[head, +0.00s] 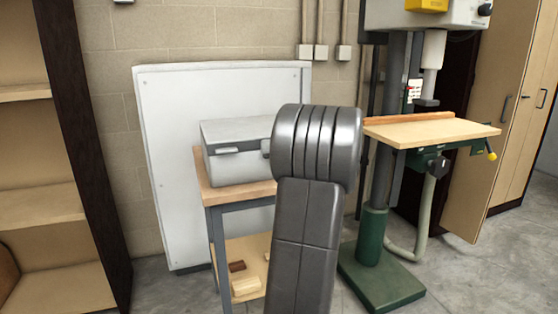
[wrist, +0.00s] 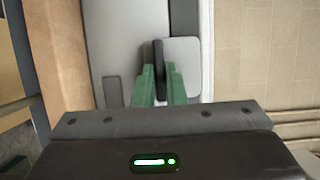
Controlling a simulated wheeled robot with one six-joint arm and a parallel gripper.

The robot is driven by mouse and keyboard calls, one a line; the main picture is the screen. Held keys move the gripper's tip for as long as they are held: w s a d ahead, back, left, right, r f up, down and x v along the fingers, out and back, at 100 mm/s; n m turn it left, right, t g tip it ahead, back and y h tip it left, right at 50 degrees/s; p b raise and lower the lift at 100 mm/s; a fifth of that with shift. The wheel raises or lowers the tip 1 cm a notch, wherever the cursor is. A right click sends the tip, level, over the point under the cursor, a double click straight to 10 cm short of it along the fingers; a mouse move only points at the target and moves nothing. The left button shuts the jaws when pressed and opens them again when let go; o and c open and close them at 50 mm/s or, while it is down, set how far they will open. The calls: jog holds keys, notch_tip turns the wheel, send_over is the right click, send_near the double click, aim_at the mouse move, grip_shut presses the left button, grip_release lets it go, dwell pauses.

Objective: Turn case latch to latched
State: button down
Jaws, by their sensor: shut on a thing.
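The grey case (head: 236,165) sits closed on a small wooden-topped bench. In the head view a pale handle-like piece (head: 238,148) shows on its front, and my arm hides the case's right side. In the wrist view the case (wrist: 122,35) fills the upper middle. A dark upright latch lever (wrist: 158,56) stands beside a light square plate (wrist: 183,66). My gripper (wrist: 158,78) has its green fingers on either side of the lever and is shut on it. The gripper is hidden behind my arm in the head view.
The bench top (head: 222,194) carries the case, with wooden blocks (head: 245,286) on its lower shelf. A white panel (head: 170,150) leans on the wall behind. A drill press with a wooden table (head: 430,133) stands to the right, and a shelf unit (head: 40,150) to the left.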

jog(key=c, duration=1.5)
grip_release()
jog(key=v, duration=1.4)
jog(key=shift+p, duration=0.35)
jog(key=shift+w, duration=0.1)
jog(key=x, duration=1.3)
jog(key=shift+w+a+b, duration=0.15)
jog(key=shift+b, duration=0.2)
jog(key=shift+w+a, duration=0.15)
